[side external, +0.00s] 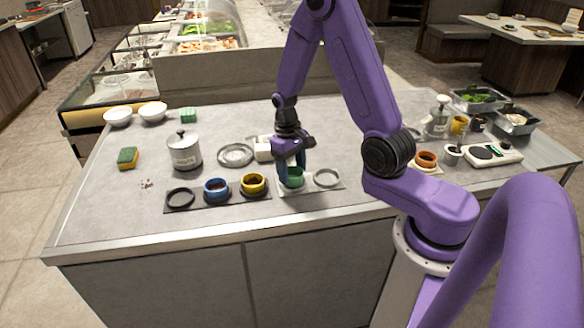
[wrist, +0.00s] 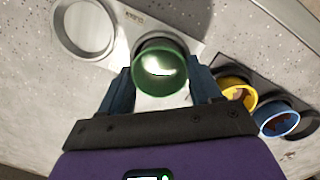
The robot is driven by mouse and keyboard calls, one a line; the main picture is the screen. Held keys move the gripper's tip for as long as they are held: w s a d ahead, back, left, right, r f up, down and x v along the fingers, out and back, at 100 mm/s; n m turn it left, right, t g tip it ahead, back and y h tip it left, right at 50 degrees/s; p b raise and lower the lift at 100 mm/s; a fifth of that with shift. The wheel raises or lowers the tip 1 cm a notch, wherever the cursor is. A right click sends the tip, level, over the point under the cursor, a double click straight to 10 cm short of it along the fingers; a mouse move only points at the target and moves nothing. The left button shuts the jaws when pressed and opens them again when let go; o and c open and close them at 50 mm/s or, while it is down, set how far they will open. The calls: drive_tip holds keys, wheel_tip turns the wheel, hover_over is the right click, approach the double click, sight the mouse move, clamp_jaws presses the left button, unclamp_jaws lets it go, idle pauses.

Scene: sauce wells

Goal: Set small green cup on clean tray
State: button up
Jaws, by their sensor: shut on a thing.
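The small green cup (side external: 293,179) is held between the fingers of my gripper (side external: 291,168), upright at the left end of a pale tray (side external: 308,190). The pale tray also has an empty light ring well (side external: 327,178) on its right side. In the wrist view, the green cup (wrist: 160,68) sits between both dark fingers, with the pale tray (wrist: 133,38) below it and the empty ring (wrist: 84,28) at upper left. The tray bears a small label too blurred to read surely. I cannot tell whether the cup's base touches the tray.
A dark tray (side external: 228,200) to the left holds a blue cup (side external: 216,189), a yellow cup (side external: 253,184) and an empty black ring (side external: 180,198). Behind stand a lidded canister (side external: 184,151) and a round metal dish (side external: 235,155). An orange cup (side external: 427,159) stands right.

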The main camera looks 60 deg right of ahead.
drive_tip(key=shift+f, duration=0.4)
idle(0.5)
drive_tip(key=o, duration=1.1)
drive_tip(key=shift+o, duration=0.2)
drive_tip(key=shift+r, duration=0.1)
wheel_tip(320, 180, up, 8)
